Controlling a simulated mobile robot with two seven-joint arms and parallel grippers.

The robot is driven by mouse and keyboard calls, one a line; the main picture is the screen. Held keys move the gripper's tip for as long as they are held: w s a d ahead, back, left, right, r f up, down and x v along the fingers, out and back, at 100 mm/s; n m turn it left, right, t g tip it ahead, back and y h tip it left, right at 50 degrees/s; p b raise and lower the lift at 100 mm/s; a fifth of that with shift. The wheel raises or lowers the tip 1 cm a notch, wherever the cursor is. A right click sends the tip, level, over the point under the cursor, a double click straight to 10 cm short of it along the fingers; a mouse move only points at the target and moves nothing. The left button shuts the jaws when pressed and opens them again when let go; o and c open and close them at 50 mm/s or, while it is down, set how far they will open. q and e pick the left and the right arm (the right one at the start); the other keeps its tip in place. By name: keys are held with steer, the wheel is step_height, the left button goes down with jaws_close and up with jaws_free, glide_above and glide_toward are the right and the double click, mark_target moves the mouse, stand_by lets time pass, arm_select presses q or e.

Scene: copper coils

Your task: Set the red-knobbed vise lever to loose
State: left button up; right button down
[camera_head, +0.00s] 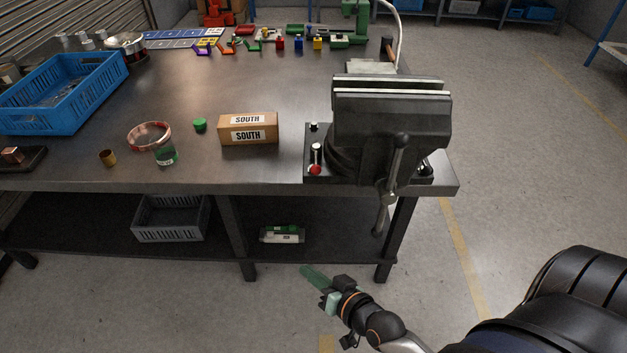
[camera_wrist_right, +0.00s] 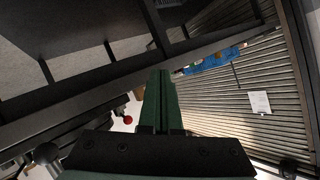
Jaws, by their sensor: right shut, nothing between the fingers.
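The dark vise (camera_head: 390,118) is mounted at the right front corner of the workbench. A short lever with a red knob (camera_head: 315,170) sits on the left side of its base, the knob toward the bench's front edge. The red knob (camera_wrist_right: 128,120) also shows in the right wrist view, left of the fingers. My right gripper (camera_head: 308,272), with green fingers, is shut and empty. It is in front of the bench and appears lower than the top in the head view, apart from the lever. My left gripper is not in view.
The vise's long handle (camera_head: 388,190) hangs past the bench's front edge. A box marked SOUTH (camera_head: 262,134) stands left of the lever. A green cap (camera_head: 200,124), a jar (camera_head: 165,152) and a blue crate (camera_head: 100,95) are farther left. The floor right of the bench is clear.

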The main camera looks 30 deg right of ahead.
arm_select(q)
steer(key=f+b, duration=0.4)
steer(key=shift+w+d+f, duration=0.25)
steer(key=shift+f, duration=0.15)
arm_select(e)
steer(key=w+d+r+m+t+h, duration=0.2)
steer(key=w+d+r+m+h, duration=0.1)
steer(key=d+m, duration=0.3)
steer(key=w+d+r+m+t+h, duration=0.2)
steer(key=w+d+r+m+h, duration=0.2)
steer(key=m, duration=0.5)
steer(key=w+d, duration=0.1)
steer(key=d, duration=0.1)
steer(key=shift+w+d+r+t+h, duration=0.15)
steer(key=shift+d+t+h, duration=0.25)
glide_toward(316, 160)
steer(key=w+d+r, duration=0.1)
steer(key=w+d, duration=0.2)
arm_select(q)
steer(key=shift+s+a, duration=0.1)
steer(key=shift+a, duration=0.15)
arm_select(e)
steer(key=shift+w+d, duration=0.1)
steer(key=shift+w, duration=0.45)
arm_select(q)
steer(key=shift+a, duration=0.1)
arm_select(e)
steer(key=shift+w, duration=0.1)
